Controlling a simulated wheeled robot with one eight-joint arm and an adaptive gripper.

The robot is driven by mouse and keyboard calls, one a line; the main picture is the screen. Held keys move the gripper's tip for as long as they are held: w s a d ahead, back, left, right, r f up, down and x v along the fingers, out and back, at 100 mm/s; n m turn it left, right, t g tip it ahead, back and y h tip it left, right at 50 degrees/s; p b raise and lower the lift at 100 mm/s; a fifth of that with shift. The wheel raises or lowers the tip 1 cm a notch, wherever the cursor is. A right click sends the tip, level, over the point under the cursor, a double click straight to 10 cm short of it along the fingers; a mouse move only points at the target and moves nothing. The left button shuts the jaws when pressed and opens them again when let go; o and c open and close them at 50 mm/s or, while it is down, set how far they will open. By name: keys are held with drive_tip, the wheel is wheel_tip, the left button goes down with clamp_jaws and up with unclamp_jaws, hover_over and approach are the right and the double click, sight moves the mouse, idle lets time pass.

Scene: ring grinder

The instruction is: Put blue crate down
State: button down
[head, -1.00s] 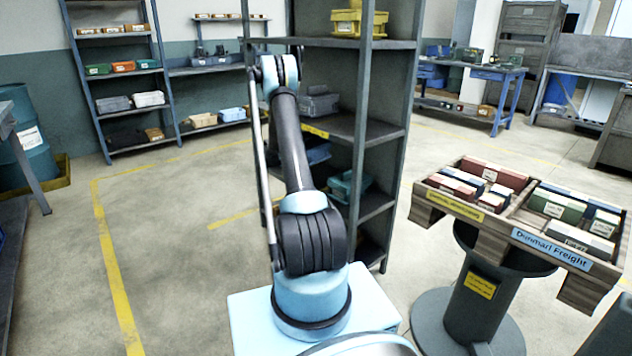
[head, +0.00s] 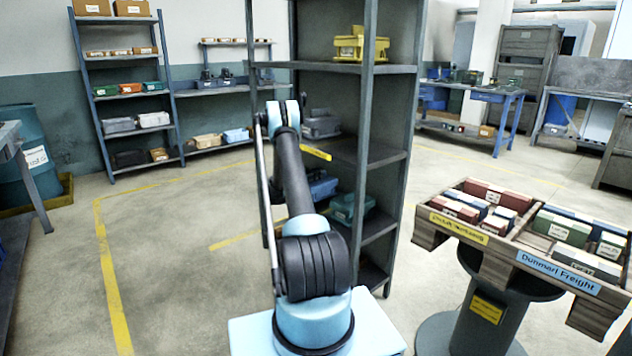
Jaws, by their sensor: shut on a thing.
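The blue crate (head: 321,187) shows in the head view inside the grey shelving rack, beside and partly behind my arm. It is at the level below the yellow-labelled shelf, left of a teal crate (head: 351,208). Its left part is hidden by my arm, and I cannot tell whether its underside touches the shelf board. My arm rises in front of the rack and bends over at the top. My gripper is hidden behind the arm and the rack, so its hold on the crate does not show.
The rack's upright (head: 365,150) stands close to the right of my arm. A grey crate (head: 320,125) sits on the shelf above, and a yellow crate (head: 361,44) higher up. A wooden tray (head: 550,262) of boxes stands on a pedestal at right. The left floor is open.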

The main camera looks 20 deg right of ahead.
wheel_tip(320, 180, down, 2)
drive_tip(key=c, duration=1.6)
unclamp_jaws()
drive_tip(key=shift+o, duration=0.2)
drive_tip(key=v, duration=1.2)
drive_tip(key=shift+s, duration=0.1)
